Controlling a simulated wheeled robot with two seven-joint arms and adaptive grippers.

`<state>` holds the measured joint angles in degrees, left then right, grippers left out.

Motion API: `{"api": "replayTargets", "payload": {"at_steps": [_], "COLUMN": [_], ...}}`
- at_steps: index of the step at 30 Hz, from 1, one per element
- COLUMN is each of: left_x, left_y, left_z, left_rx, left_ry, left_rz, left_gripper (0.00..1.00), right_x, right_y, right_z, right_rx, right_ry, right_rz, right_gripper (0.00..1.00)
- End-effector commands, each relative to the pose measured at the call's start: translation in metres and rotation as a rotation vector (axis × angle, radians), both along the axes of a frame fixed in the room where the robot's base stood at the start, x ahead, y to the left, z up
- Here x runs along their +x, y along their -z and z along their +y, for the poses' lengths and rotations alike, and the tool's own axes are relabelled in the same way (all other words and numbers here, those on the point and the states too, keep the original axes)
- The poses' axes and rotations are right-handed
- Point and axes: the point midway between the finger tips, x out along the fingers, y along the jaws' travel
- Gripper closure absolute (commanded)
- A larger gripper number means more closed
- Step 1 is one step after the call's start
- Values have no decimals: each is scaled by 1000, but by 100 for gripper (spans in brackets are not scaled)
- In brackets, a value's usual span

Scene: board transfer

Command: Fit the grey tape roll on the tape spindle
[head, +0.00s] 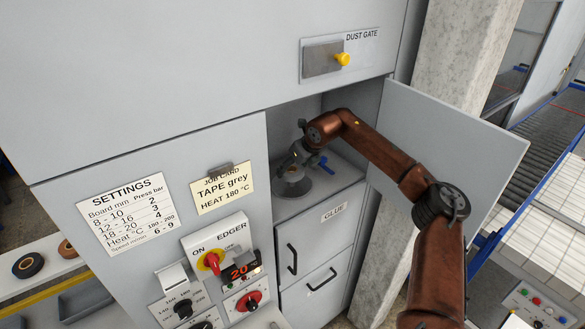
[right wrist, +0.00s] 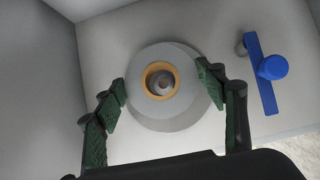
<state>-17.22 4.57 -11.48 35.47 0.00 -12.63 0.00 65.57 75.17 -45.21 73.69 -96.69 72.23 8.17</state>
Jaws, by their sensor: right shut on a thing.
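The grey tape roll (right wrist: 188,70) has an orange core and is between the fingers of my right gripper (right wrist: 163,94), which is shut on it inside the open compartment. The tip of the tape spindle (right wrist: 163,83) shows within the core, so the roll is over or around the post. A wide grey disc (right wrist: 152,124) lies beneath the roll; it also shows in the head view (head: 291,189). I cannot tell whether the roll rests on the disc. In the head view my right gripper (head: 293,164) partly hides the roll. My left gripper is not in view.
A blue lever (right wrist: 263,75) stands right of the disc. Compartment walls are close around my right arm, and the open door (head: 455,145) is at its right. The job card (head: 222,188) reads TAPE grey. Other rolls (head: 28,265) lie on a shelf at far left.

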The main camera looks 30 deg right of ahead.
Motion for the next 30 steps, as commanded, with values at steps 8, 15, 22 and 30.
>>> {"api": "replayTargets", "payload": {"at_steps": [8,15,22,30], "left_x": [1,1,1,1], "left_y": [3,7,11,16], "left_z": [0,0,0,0], "left_rx": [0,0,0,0], "left_ry": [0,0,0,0], "left_rz": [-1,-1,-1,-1], "left_gripper": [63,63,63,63], "right_x": [0,0,0,0], "right_y": [5,12,19,27], "right_z": [0,0,0,0], "right_rx": [0,0,0,0], "right_ry": [0,0,0,0], "right_rz": [-1,-1,0,0], "right_gripper": [62,62,62,62]}}
